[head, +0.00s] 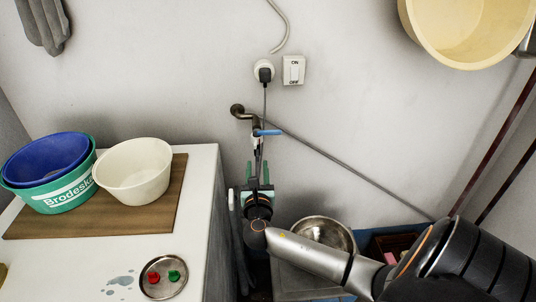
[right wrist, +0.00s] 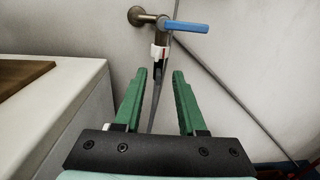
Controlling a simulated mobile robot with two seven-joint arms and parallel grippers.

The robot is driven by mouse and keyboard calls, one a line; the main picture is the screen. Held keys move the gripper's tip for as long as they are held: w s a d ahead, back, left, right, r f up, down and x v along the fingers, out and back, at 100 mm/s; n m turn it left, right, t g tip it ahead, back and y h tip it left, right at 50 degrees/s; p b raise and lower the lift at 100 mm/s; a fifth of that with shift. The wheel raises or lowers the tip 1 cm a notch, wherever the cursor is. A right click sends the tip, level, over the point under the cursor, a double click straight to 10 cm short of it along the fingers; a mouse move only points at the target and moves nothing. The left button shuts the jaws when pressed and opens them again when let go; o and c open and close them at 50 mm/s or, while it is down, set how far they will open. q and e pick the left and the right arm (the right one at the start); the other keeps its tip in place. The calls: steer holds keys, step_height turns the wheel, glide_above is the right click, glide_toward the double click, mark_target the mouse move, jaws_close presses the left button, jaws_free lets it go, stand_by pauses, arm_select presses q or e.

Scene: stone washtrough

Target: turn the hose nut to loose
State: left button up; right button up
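A brass wall tap (head: 240,111) with a blue lever (head: 267,133) is on the back wall. In the right wrist view the tap (right wrist: 140,17) and its blue lever (right wrist: 184,26) show at the top. The hose nut (right wrist: 160,50), white with a red mark, is under the spout; it is small in the head view (head: 257,141). A grey hose (right wrist: 157,98) hangs below it. My right gripper (head: 259,172) is below the nut. Its green fingers (right wrist: 159,75) are apart, with nothing gripped; the hose shows between them. My left gripper is not in view.
A white counter (head: 200,185) at the left holds a wooden board (head: 150,215) with basins and a small dish (head: 164,258). A steel bowl (head: 325,232) lies beside my right arm. A plug cable and a slanting grey line run near the tap.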

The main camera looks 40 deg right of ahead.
steer(key=s+n+y+p, duration=0.1)
steer(key=s+p, duration=0.1)
steer(key=p, duration=0.1)
steer(key=s+t+y+p, duration=0.1)
steer(key=s+p, duration=0.1)
steer(key=p, duration=0.1)
steer(key=shift+d+r+n+t, duration=0.1)
steer(key=shift+n+t, duration=0.2)
steer(key=shift+n, duration=0.1)
